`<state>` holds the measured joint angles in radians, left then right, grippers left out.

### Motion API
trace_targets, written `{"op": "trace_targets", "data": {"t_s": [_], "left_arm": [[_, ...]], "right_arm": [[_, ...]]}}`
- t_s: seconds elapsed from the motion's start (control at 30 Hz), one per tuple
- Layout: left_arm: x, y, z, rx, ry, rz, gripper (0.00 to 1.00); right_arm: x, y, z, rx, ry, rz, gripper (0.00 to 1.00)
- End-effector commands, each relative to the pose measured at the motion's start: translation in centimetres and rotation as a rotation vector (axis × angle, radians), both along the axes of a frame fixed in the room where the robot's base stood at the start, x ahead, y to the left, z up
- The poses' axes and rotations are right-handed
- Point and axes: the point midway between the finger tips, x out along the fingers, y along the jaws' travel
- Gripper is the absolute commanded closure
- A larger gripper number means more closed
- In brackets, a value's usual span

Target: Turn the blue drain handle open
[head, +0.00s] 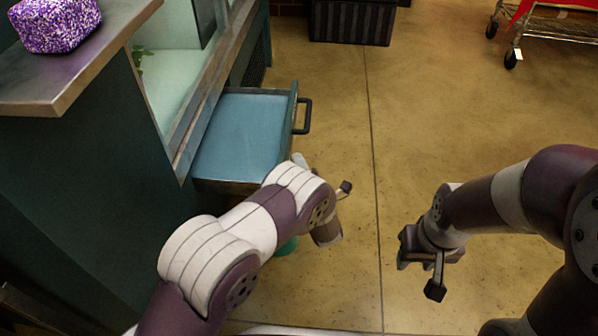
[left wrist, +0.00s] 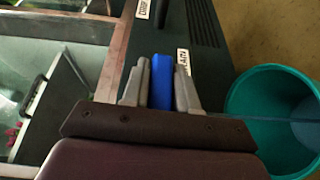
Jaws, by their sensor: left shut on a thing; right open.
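The blue drain handle (left wrist: 162,84) shows in the left wrist view between the two grey fingers of my left gripper (left wrist: 161,76). The fingers are closed against its sides, in front of a dark panel with white labels (left wrist: 184,62). In the head view my left arm hides the handle and this gripper. My right gripper (head: 416,260) is in the head view, open and empty above the floor, well away from the cabinet.
A teal bucket (left wrist: 240,97) stands beside the panel; a bit of it shows below my left arm in the head view (head: 288,246). A thin bluish streak crosses it. A drawer (head: 240,135) stands open. A purple block (head: 56,22) sits on the counter.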

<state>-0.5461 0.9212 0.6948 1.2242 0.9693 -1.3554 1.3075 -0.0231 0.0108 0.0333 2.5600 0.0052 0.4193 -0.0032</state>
Motion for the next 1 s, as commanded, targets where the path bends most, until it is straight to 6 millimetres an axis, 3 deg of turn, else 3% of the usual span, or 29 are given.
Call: {"op": "trace_targets", "data": {"t_s": [0.67, 0.7, 0.73, 0.77, 1.0], "left_arm": [[-0.05, 0.1, -0.07, 0.0, -0.057, 0.003, 1.0], [-0.06, 0.11, -0.07, 0.001, -0.057, 0.003, 0.65], [-0.06, 0.11, -0.07, 0.001, -0.057, 0.003, 0.55], [-0.04, 0.1, -0.06, 0.001, -0.057, 0.003, 0.51], [-0.03, 0.05, -0.01, 0.0, -0.058, 0.002, 0.51]], "right_arm": [[0.0, 0.0, -0.8, 0.0, 0.0, 0.0, 0.57], [0.0, 0.0, -0.8, 0.0, 0.0, 0.0, 0.57], [0.0, 0.0, -0.8, 0.0, 0.0, 0.0, 0.57], [0.0, 0.0, -0.8, 0.0, 0.0, 0.0, 0.57], [0.0, 0.0, -0.77, 0.0, 0.0, 0.0, 0.57]]}}
